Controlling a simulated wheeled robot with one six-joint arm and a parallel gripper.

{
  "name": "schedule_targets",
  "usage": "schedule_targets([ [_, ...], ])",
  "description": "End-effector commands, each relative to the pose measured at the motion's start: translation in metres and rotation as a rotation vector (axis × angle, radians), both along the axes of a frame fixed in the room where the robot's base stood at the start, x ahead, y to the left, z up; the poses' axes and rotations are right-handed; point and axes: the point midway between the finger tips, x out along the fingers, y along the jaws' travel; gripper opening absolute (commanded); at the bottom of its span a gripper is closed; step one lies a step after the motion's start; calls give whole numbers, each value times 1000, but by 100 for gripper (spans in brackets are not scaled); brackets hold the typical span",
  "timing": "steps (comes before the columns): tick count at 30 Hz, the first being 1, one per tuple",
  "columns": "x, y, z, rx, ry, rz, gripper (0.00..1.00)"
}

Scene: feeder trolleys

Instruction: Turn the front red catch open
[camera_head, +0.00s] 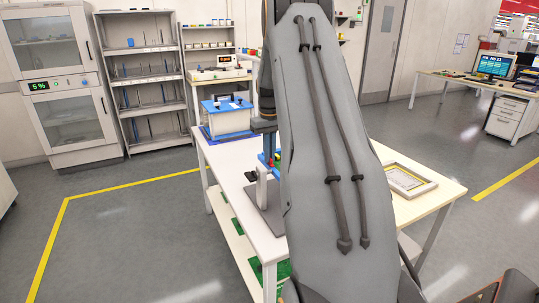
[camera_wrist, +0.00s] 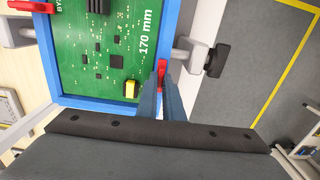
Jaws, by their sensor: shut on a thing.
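A green circuit board (camera_wrist: 98,50) with black chips and a yellow part sits in a blue frame (camera_wrist: 95,102) in the wrist view. A red catch (camera_wrist: 162,68) is on the frame's right edge. My gripper (camera_wrist: 162,88) is shut on this catch, with one finger on each side; the fingers hide part of it. A second red catch (camera_wrist: 30,6) shows at the top left, cut off by the picture edge.
A grey clamp with a black knob (camera_wrist: 217,60) stands just right of the frame. Open floor lies to the left.

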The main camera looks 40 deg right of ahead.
Motion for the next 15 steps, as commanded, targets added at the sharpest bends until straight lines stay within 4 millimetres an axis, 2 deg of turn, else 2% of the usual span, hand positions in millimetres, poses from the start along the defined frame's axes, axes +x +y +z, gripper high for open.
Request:
schedule_targets([
  [10, 1, -1, 2, -3, -4, 4, 0],
  [12, 1, -1, 2, -3, -4, 4, 15],
  [14, 1, -1, 2, -3, -3, 3, 26],
  [15, 1, -1, 2, -3, -3, 3, 26],
])
